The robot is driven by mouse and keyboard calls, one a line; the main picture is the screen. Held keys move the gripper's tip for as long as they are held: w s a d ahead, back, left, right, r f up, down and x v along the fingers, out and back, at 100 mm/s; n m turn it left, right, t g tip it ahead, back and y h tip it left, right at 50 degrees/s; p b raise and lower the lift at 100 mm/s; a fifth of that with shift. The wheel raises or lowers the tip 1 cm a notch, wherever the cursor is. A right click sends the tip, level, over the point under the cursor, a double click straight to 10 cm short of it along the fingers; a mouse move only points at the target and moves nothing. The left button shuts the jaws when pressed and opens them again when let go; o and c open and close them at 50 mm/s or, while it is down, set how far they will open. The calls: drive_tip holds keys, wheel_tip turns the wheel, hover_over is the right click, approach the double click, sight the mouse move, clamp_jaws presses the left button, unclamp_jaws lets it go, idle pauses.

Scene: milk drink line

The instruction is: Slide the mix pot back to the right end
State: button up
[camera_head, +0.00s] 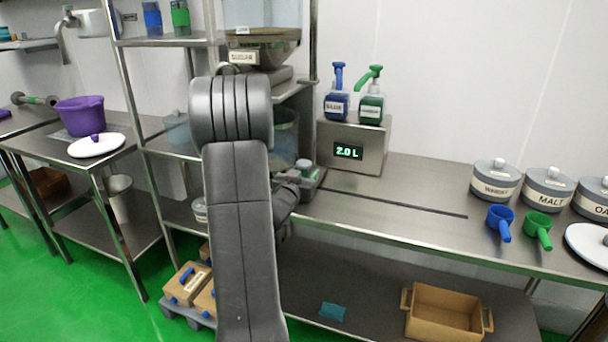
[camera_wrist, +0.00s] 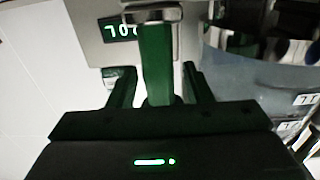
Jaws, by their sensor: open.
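The mix pot appears to be the clear, steel-rimmed vessel (camera_head: 285,140) under the dispenser at the left end of the counter slot. My arm hides much of it in the head view. In the wrist view its curved wall (camera_wrist: 260,72) fills the upper right. A green upright grip bar (camera_wrist: 155,65) with a steel bracket at its top stands beside the wall; its joint to the pot is not clear. My gripper (camera_wrist: 158,85) is open, with one finger on each side of the bar. In the head view my gripper (camera_head: 308,172) is low at the counter, partly hidden by my arm.
A dark slot (camera_head: 400,202) runs right along the counter, with clear steel around it. A scale box (camera_head: 352,150) reading 2.0 L stands behind, bearing two pump bottles. Blue (camera_head: 501,221) and green (camera_head: 539,228) scoops and lidded canisters (camera_head: 496,180) stand farther right.

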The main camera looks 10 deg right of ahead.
clamp_jaws()
